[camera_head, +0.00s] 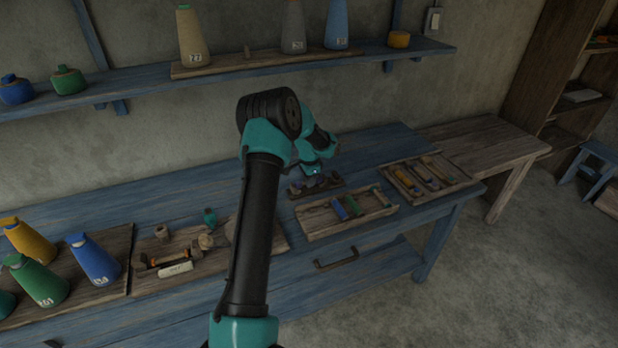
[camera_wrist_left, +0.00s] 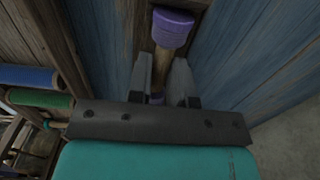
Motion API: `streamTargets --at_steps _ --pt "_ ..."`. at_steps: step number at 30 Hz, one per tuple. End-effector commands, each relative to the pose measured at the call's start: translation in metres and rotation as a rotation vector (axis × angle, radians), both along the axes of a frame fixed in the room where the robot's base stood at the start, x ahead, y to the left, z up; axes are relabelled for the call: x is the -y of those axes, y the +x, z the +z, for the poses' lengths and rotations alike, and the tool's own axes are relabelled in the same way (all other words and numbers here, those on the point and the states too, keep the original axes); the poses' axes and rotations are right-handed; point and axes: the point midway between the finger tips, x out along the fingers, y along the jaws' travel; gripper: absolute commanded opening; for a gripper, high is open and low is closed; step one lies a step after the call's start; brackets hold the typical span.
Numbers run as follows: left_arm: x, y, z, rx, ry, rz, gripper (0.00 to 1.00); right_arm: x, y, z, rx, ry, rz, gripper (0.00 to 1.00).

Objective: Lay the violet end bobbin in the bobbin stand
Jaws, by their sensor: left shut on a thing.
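The violet end bobbin (camera_wrist_left: 172,29) shows in the left wrist view as a pale wooden shaft with violet ends. My left gripper (camera_wrist_left: 163,70) is shut on its shaft. In the head view my left gripper (camera_head: 316,169) is at the small dark wooden stand (camera_head: 334,189) on the blue bench, and the bobbin is hard to make out there. Brown wood lies beneath the bobbin in the left wrist view. I cannot tell whether the bobbin touches the stand. My right gripper is out of view.
A tray (camera_head: 317,234) with blue and green bobbins lies just in front of the stand. Another tray (camera_head: 459,180) with several tools is to the right. A wooden board (camera_head: 205,279) with small items lies left, beside several large yarn cones. A shelf runs along the wall above.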

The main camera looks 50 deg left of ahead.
Motion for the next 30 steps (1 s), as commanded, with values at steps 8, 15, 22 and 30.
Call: streamTargets --at_steps 8,15,22,30 --pt "0.0000 0.0000 -0.0006 0.000 0.000 0.000 0.00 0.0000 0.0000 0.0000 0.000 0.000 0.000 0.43" --pt "0.0001 0.0000 -0.0005 0.000 0.000 0.000 0.42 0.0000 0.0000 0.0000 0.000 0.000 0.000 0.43" --pt "0.0001 0.0000 -0.0004 0.000 0.000 0.000 0.49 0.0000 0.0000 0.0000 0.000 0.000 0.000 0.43" --pt "-0.0001 0.0003 0.0087 0.000 0.001 0.000 0.49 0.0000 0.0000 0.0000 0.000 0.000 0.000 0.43"
